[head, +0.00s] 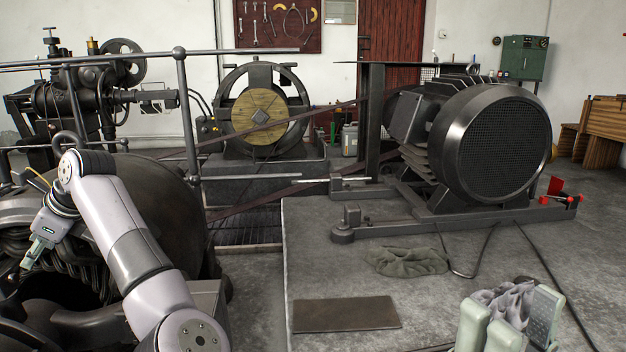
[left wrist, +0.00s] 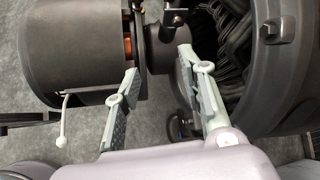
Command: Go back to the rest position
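My left gripper (head: 33,256) hangs at the far left of the head view, at the open end of a large dark machine (head: 170,205). In the left wrist view, my left gripper (left wrist: 158,75) has its two fingers spread with nothing gripped between them. A dark shaft and the machine's round opening with wire coils (left wrist: 240,45) show beyond the fingertips. My right gripper (head: 508,318) is at the bottom right of the head view. A crumpled grey cloth (head: 508,298) is caught between its pale green fingers. The right gripper's lower part is cut off by the frame.
A green-grey rag (head: 408,261) and a flat brown plate (head: 346,314) lie on the concrete plinth (head: 330,255). A large motor (head: 495,145) stands behind them. A metal railing (head: 187,110) rises near my left arm. A dark cylinder (left wrist: 78,55) with a thin lever is left of the left fingers.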

